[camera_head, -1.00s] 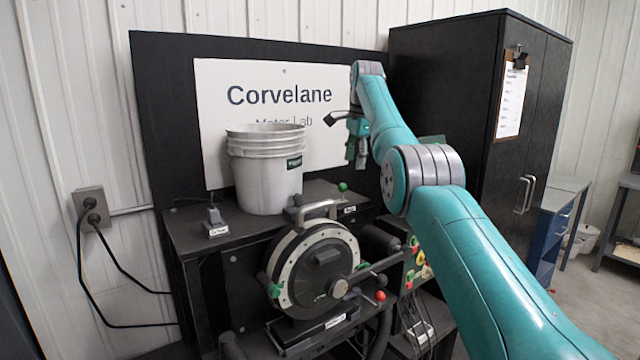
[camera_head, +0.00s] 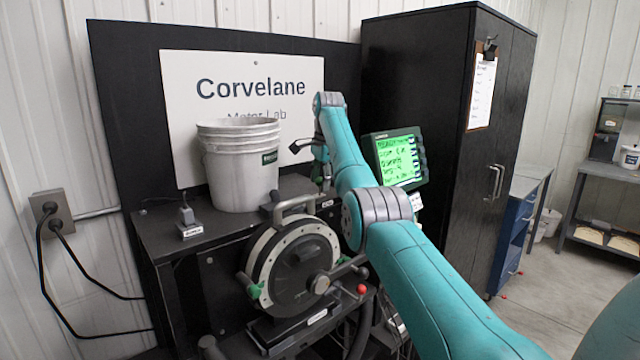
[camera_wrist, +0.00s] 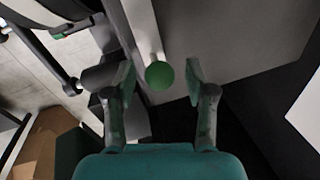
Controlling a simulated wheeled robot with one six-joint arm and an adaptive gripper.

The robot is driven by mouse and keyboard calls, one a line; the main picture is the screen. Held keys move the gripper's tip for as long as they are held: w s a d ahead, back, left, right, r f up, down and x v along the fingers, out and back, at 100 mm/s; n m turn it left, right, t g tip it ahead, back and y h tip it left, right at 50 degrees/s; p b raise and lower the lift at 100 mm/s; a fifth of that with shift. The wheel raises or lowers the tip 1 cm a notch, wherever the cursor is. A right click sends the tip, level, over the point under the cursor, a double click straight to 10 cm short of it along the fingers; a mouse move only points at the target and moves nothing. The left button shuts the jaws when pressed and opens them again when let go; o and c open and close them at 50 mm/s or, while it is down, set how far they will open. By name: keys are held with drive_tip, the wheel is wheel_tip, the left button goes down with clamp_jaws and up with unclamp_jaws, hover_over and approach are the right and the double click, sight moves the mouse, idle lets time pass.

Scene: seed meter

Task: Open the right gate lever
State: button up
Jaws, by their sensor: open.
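In the wrist view a green ball knob (camera_wrist: 159,75) on a pale lever bar (camera_wrist: 143,30) lies between the two fingertips of my gripper (camera_wrist: 160,82). The fingers are open, one on each side of the knob, and I see gaps between knob and fingers. In the head view my gripper (camera_head: 321,176) points down over the right end of the bench top, behind the round meter unit (camera_head: 293,266). The knob is hidden there by my gripper and arm. I cannot tell how far the fingertips are above the bar.
A white bucket stack (camera_head: 240,178) stands on the black bench left of my gripper. A curved metal handle (camera_head: 297,201) tops the meter close by. A lit green screen (camera_head: 398,160) is right of my arm, before a black cabinet (camera_head: 440,100). A small labelled post (camera_head: 187,217) stands at left.

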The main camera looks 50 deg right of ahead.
drive_tip(key=shift+w+f, duration=0.1)
drive_tip(key=shift+f, duration=0.4)
clamp_jaws()
drive_tip(key=shift+w+a, duration=0.1)
drive_tip(key=shift+a, duration=0.25)
drive_tip(key=shift+d, duration=0.15)
unclamp_jaws()
